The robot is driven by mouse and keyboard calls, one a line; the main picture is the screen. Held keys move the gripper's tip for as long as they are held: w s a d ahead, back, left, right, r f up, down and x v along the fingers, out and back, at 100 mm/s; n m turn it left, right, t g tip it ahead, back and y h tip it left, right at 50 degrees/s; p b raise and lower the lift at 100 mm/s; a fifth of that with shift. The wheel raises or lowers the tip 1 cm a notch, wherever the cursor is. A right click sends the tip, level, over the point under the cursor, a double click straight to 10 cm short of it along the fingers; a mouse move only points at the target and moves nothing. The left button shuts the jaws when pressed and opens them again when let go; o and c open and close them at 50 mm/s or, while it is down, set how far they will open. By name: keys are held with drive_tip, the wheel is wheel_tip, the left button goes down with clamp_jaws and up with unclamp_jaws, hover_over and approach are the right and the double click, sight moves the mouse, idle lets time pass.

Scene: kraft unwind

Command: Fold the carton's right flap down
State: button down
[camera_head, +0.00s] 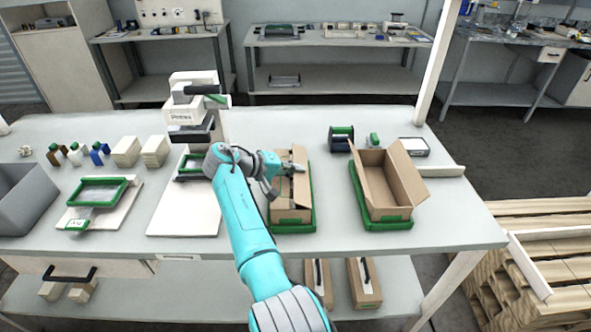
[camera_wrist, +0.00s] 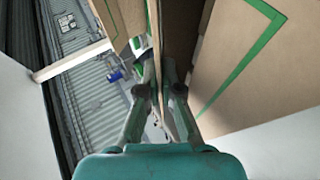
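A brown carton (camera_head: 290,213) sits on a green-rimmed tray (camera_head: 291,229) in the middle of the bench. A cardboard flap (camera_head: 301,182) stands up along its right side. My gripper (camera_head: 297,168) is over the carton's far half, by this flap. In the wrist view the two fingertips of my gripper (camera_wrist: 158,68) are close together, with a thin cardboard edge running between or just behind them. I cannot tell whether they touch it. My arm hides part of the carton's left side.
A second open carton (camera_head: 393,205) with raised flaps stands on another green tray to the right. A dark spool (camera_head: 341,139) and a framed box (camera_head: 413,147) lie behind. A label printer (camera_head: 194,117) stands at back left.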

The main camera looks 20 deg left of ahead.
drive_tip(key=c, duration=1.4)
unclamp_jaws()
drive_tip(key=shift+o, duration=0.2)
drive_tip(key=shift+d+y, duration=0.1)
drive_tip(key=shift+y, duration=0.2)
